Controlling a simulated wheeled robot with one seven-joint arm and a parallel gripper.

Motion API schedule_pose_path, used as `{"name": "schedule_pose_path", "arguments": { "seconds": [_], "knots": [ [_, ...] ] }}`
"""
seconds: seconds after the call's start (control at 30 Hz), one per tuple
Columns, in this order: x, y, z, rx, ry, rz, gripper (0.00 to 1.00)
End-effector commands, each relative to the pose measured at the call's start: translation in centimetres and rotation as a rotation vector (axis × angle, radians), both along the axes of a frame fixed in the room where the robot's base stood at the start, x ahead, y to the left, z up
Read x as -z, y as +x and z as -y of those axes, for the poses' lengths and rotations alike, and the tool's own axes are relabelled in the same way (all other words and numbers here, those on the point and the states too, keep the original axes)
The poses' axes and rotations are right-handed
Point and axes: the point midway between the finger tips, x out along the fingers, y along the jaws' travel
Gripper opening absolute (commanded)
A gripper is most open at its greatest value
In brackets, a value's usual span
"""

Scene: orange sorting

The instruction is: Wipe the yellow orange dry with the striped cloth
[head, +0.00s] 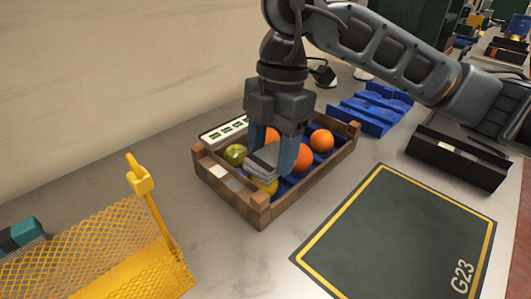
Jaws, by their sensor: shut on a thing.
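The yellow orange (268,187) lies in the near part of a wooden crate (262,211), partly hidden by the cloth above it. My gripper (279,155) points down over the crate, with its blue fingers shut on a folded grey cloth with paler bands (262,160). The cloth is right over the yellow orange and seems to touch it, though the contact is not clear to see. A greenish fruit (235,154) is left of the cloth. Orange fruits (322,140) lie to the right and behind my fingers.
A yellow mesh basket (100,255) with an upright handle stands at front left, beside a teal brush (20,235). A dark mat marked G23 (405,235) lies clear at right. A blue rack (372,107) and a black bin (458,158) stand behind it.

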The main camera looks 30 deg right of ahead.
Motion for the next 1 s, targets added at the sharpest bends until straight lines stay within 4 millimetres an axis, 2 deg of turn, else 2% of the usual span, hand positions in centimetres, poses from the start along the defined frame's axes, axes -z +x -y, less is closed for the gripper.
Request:
{"name": "schedule_pose_path", "arguments": {
  "seconds": [0.27,0.8,1.0],
  "knots": [
    [0.0,0.1,0.6,-0.001,0.001,0.000,0.28],
    [0.1,-0.4,-2.0,-0.002,0.001,0.001,0.28],
    [0.1,-0.4,-1.9,0.000,0.000,0.001,0.28]
  ]
}}
